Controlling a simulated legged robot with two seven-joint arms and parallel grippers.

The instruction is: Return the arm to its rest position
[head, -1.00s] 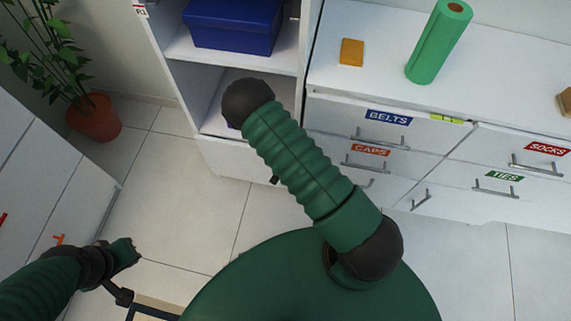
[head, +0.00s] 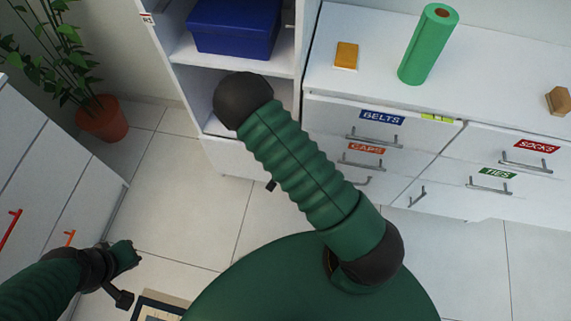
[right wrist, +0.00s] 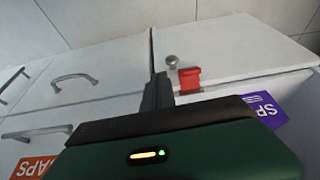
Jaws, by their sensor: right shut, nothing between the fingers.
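My right arm (head: 300,165), green and ribbed with a dark rounded end, reaches up in the head view in front of the white shelf unit. Its gripper is hidden there. In the right wrist view my right gripper (right wrist: 157,95) shows as narrow dark fingers, shut and empty, in front of white drawer fronts. I cannot tell whether it touches them. My left gripper (head: 128,256) is low at the left of the head view, over the floor. Its fingers are too small and dark to read.
A blue box (head: 235,28) stands on the shelf unit (head: 190,52). The drawer cabinet (head: 500,85) at right carries a green roll (head: 427,45). A red block (right wrist: 189,78) and a knob (right wrist: 171,60) lie close to my right fingers. A potted plant (head: 102,118) stands at left.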

